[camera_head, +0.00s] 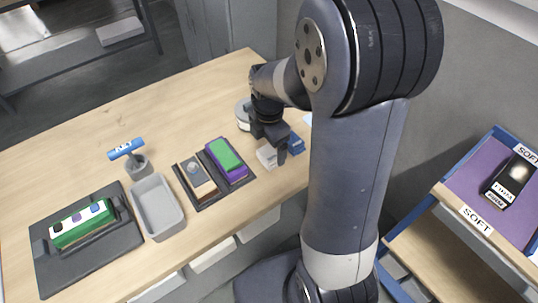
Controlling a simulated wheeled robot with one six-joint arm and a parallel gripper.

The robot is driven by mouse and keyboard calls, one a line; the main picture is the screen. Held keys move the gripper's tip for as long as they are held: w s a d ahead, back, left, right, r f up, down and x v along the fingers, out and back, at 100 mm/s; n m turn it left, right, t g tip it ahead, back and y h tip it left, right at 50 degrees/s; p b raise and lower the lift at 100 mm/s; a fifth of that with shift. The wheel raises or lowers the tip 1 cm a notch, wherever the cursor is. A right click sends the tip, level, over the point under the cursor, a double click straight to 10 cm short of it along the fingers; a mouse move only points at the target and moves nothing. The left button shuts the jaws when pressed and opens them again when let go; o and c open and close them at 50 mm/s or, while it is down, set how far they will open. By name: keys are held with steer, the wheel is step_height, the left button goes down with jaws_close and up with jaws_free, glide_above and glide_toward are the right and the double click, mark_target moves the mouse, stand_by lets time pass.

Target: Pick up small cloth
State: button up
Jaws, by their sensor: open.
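A small white piece (266,157), which looks like a folded cloth, lies on the wooden table (100,150) near its front edge. A small blue flat item (295,143) lies just to its right. I cannot tell for sure which of the two is the small cloth. My gripper (282,153) points down at these two items, between them in the picture, and covers part of both. It is open, and I see nothing held. Whether its fingers touch either item cannot be told.
A round pale-rimmed item (242,112) stands behind my gripper. Left of it are a dark tray (207,203) with purple-green and tan blocks, a grey bin (157,207), a blue-handled tool (126,148) in a cup, and a black fixture (52,275). A shelf labelled SOFT (476,221) stands right.

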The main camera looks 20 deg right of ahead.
mark_target(269, 154)
step_height(269, 154, down, 4)
steer(key=shift+s+r, duration=0.1)
steer(key=shift+r, duration=0.05)
steer(key=c, duration=1.1)
